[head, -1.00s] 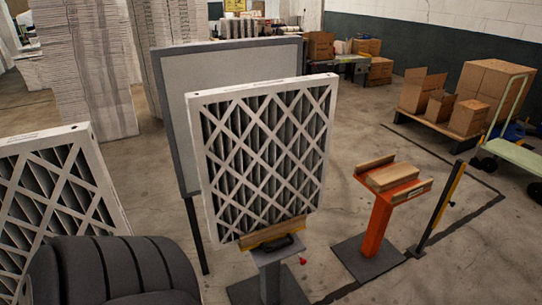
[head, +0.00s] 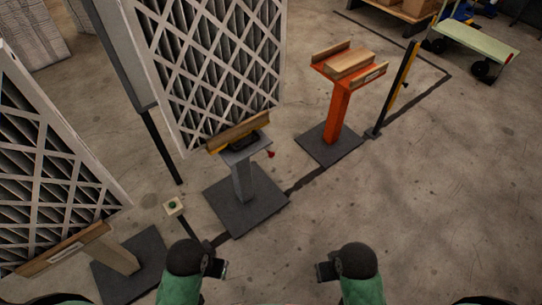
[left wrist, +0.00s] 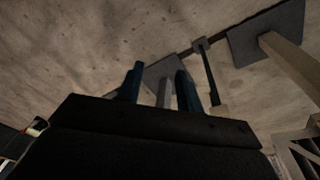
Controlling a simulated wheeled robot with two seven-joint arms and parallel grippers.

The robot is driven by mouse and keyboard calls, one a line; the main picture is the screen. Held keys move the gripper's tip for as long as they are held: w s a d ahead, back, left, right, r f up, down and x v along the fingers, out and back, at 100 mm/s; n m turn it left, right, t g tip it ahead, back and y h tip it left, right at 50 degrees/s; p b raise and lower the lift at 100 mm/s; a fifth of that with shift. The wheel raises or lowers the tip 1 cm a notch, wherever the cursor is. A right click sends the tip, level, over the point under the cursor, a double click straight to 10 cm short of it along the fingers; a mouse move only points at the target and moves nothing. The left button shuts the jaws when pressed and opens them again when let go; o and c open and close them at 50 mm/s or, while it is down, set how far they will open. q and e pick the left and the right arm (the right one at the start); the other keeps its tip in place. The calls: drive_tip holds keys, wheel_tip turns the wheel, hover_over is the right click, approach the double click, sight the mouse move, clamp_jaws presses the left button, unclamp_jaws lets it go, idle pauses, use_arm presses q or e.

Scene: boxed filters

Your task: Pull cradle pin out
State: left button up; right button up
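A small red pin end (head: 271,154) sticks out at the right side of the cradle on top of the grey stand (head: 241,178). A big white-framed filter (head: 205,70) stands upright on that cradle, behind a wooden strip with a yellow edge. My left gripper (head: 220,268) is low in the head view, well in front of the grey stand and touching nothing. In the left wrist view its two fingers (left wrist: 159,90) stand apart with nothing between them. My right gripper (head: 322,272) is low right of centre, away from everything; its finger gap is unclear.
An orange stand (head: 338,110) with a wooden block stands right of the grey one, beside a black-and-yellow post (head: 397,88). A small post with a green button (head: 173,206) and another filter on a beige stand (head: 122,254) are at left. The front right floor is clear.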

drive_tip(key=shift+w+d+r, duration=0.1)
drive_tip(key=shift+w+r, duration=0.05)
drive_tip(key=shift+w, duration=0.05)
